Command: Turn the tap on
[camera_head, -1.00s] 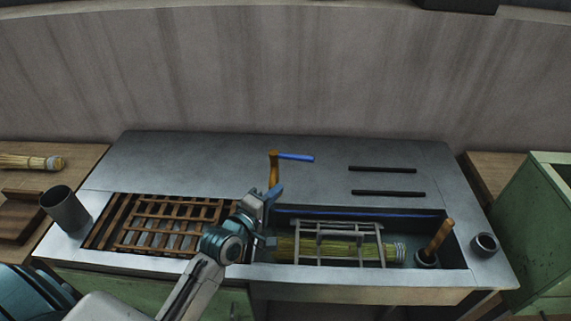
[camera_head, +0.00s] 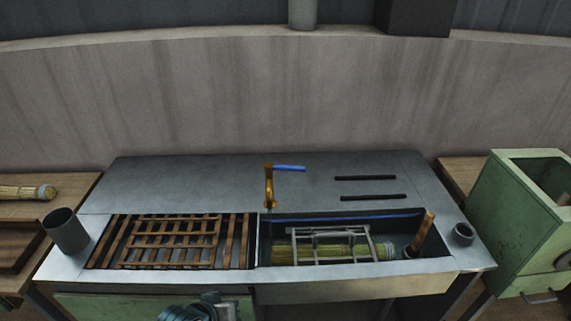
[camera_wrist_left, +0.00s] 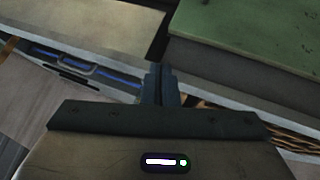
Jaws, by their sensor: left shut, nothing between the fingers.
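The tap (camera_head: 269,187) is a brass-coloured upright at the back edge of the sink, left of its middle, in the head view. Its blue lever (camera_head: 289,168) sticks out to the right from the top. I cannot tell whether water runs from the tap. My left gripper (camera_wrist_left: 161,84) is shut and empty in the left wrist view, its two dark fingers together. Part of my left arm shows at the bottom edge of the head view, well in front of and below the tap. My right gripper is not in view.
The sink basin (camera_head: 263,247) holds a metal rack (camera_head: 330,236) over a straw bundle (camera_head: 284,252) and a wooden-handled tool (camera_head: 424,232). A wooden slatted grate (camera_head: 236,240) lies left. A grey cup (camera_head: 66,232) stands at the left edge.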

